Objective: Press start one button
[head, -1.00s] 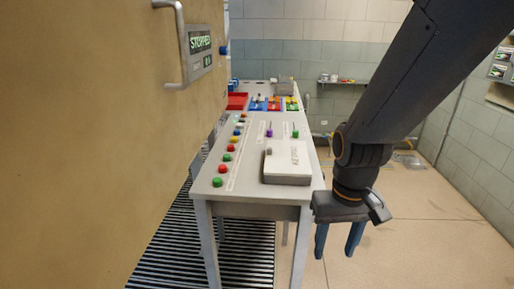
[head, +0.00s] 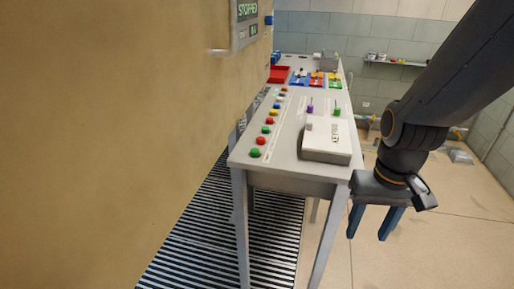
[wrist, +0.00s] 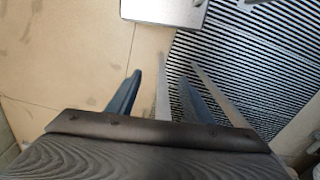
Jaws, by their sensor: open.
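A row of coloured push buttons runs along the left side of the grey control table. The nearest is a green button (head: 255,153), with a red button (head: 261,140) behind it and another green button (head: 266,129) beyond. Their labels are too small to read, so I cannot tell which is start one. My gripper (head: 369,230) hangs to the right of the table's near corner, blue fingers pointing down, open and empty. In the wrist view my gripper (wrist: 178,95) has its fingers apart above the floor, with the table's edge (wrist: 165,20) at the top.
A white keypad box (head: 327,140) stands on the near right of the table (head: 285,168). Coloured trays (head: 318,80) lie farther back. Striped floor grating (head: 215,225) lies beneath; open floor is at right.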

